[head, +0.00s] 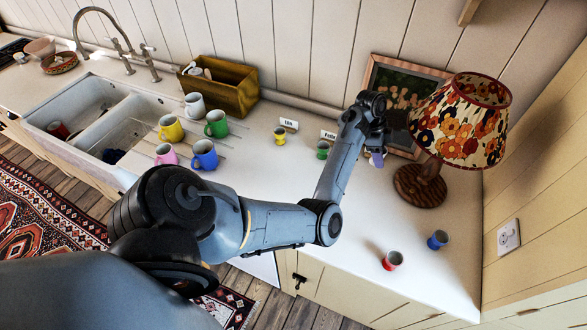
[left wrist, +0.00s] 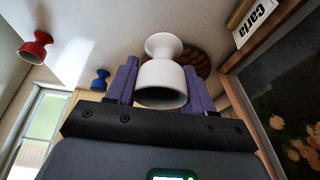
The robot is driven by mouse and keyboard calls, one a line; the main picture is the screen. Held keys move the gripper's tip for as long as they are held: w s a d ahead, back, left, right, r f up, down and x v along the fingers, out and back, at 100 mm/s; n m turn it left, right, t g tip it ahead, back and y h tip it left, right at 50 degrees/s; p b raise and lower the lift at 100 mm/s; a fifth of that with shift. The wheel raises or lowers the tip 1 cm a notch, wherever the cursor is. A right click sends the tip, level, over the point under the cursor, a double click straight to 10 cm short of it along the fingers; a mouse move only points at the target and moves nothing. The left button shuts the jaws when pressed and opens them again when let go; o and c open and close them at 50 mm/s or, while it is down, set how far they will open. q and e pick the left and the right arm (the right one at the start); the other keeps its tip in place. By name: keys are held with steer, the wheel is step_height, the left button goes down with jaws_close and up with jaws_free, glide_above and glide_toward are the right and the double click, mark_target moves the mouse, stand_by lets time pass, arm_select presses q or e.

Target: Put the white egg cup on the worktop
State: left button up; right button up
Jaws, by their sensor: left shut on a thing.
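In the left wrist view, the white egg cup (left wrist: 163,82) is between the two purple fingers of my left gripper (left wrist: 161,78), which is shut on it. In the head view my left gripper (head: 376,158) points down over the back right of the worktop (head: 262,172), in front of the framed picture and left of the lamp. The egg cup is hidden there by my gripper and arm. I cannot tell whether it touches the worktop. My right gripper is not in view.
A green egg cup (head: 322,151) and a yellow one (head: 280,135) stand near name cards. A red egg cup (head: 392,261) and a blue one (head: 438,239) stand at the front right. The lamp (head: 420,185) is close to my gripper. Several mugs (head: 204,156) stand by the sink.

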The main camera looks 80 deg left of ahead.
arm_select(q)
steer(key=shift+w+a+f+n+t+y+b, duration=0.1)
steer(key=shift+w+a+f+n+y+b, duration=0.2)
steer(key=shift+a+f+n+b, duration=0.9)
steer(key=shift+w+a+f+n+t+y+b, duration=0.1)
steer(key=shift+w+a+f+n+y+b, duration=0.2)
steer(key=shift+f+b, duration=1.75)
steer(key=shift+w+a+f+n+t+y+b, duration=0.2)
steer(key=shift+a+f+n+b, duration=0.55)
steer(key=shift+f, duration=1.7)
steer(key=shift+w+f, duration=0.1)
steer(key=o, duration=1.1)
steer(key=shift+c, duration=0.2)
steer(key=p+v, duration=0.1)
steer(key=v, duration=1.1)
